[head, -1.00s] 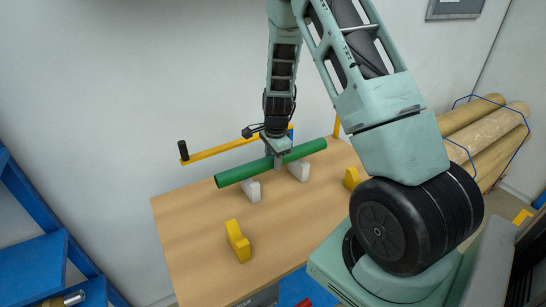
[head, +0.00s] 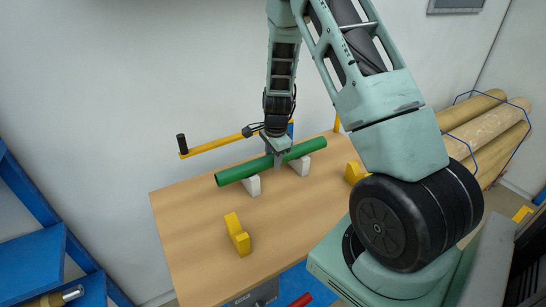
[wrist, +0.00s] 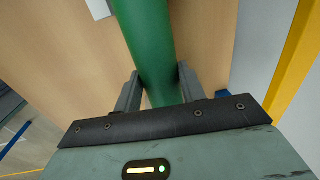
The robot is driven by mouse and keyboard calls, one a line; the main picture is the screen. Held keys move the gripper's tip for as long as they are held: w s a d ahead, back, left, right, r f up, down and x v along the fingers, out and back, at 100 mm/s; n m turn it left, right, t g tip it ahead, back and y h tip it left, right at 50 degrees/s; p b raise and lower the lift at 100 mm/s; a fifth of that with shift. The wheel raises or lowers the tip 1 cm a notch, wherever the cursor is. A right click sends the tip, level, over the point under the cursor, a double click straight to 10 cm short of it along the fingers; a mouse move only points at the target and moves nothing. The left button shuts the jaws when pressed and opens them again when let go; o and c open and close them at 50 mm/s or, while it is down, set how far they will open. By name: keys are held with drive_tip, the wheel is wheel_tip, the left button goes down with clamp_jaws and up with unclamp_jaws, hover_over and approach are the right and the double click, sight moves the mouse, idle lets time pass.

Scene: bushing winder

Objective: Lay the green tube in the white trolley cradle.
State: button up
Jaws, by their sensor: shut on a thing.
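The green tube (head: 240,172) lies across the white cradle's two blocks, the left one (head: 252,187) and the right one (head: 302,166), near the back of the wooden top. Its lower side meets or hangs just above the block tops; I cannot tell which. My gripper (head: 277,160) points down and is shut on the tube near its middle, between the two blocks. In the wrist view the green tube (wrist: 148,45) passes between the fingers of my gripper (wrist: 158,90). A white block (wrist: 98,8) shows partly at the top edge.
Yellow blocks stand on the wooden top (head: 195,225), one at front left (head: 238,236) and one at right (head: 354,173). A yellow bar (head: 215,146) with a black knob runs behind the tube. Brown rolls (head: 485,120) lie at right, and a blue rack (head: 35,265) stands at left.

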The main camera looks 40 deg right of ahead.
drive_tip(key=shift+f, duration=0.25)
drive_tip(key=o, duration=1.4)
drive_tip(key=shift+c, duration=0.2)
drive_tip(key=shift+r, duration=0.1)
wheel_tip(320, 180, up, 17)
drive_tip(key=s+b, duration=0.1)
drive_tip(key=s, duration=0.1)
drive_tip(key=shift+a, duration=0.3)
